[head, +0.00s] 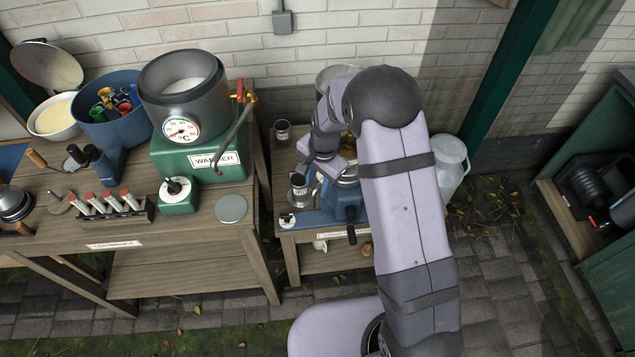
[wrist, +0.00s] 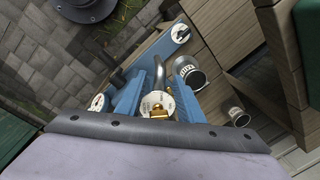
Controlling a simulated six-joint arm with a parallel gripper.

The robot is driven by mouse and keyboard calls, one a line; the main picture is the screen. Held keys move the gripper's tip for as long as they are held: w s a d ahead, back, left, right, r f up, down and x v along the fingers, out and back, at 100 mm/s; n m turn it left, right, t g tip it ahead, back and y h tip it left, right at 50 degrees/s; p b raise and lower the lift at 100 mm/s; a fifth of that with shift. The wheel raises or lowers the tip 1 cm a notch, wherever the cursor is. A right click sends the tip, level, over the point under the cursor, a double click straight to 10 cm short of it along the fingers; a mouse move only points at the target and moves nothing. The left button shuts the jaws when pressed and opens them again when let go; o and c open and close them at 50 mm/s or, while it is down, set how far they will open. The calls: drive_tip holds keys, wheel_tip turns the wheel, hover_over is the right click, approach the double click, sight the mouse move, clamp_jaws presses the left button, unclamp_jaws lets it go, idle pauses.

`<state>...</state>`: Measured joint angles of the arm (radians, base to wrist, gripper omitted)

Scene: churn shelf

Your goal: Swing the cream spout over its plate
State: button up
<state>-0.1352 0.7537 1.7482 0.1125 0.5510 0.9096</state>
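My gripper (wrist: 163,78) shows its two blue fingers apart in the wrist view, with nothing clearly pinched between them. A thin grey curved tube (wrist: 159,68), which looks like a spout, passes between and beyond the fingertips; I cannot tell whether it touches them. Nearer me between the fingers is a pale round disc with a brass fitting (wrist: 157,104); its lettering is unreadable. In the head view the blue separator (head: 350,200) stands on the small table, largely covered by my arm. The cream spout's plate cannot be picked out for certain.
A labelled steel can (wrist: 188,72) stands close to the right finger; another can (wrist: 238,116) is farther right. A white dial with a black knob (head: 287,220) sits at the table's front left. The green warmer (head: 200,155) is left, a milk can (head: 449,163) right.

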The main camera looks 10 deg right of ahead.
drive_tip(key=shift+f, duration=0.5)
clamp_jaws()
drive_tip(key=shift+w+a, duration=0.1)
drive_tip(key=w+a+m+h+b, duration=0.1)
drive_tip(key=w+a+m+b, duration=0.1)
drive_tip(key=w+m, duration=0.8)
drive_tip(key=shift+w+a+b, duration=0.25)
drive_tip(key=shift+a+b, duration=0.15)
drive_tip(key=shift+b, duration=0.3)
drive_tip(key=shift+r, duration=0.1)
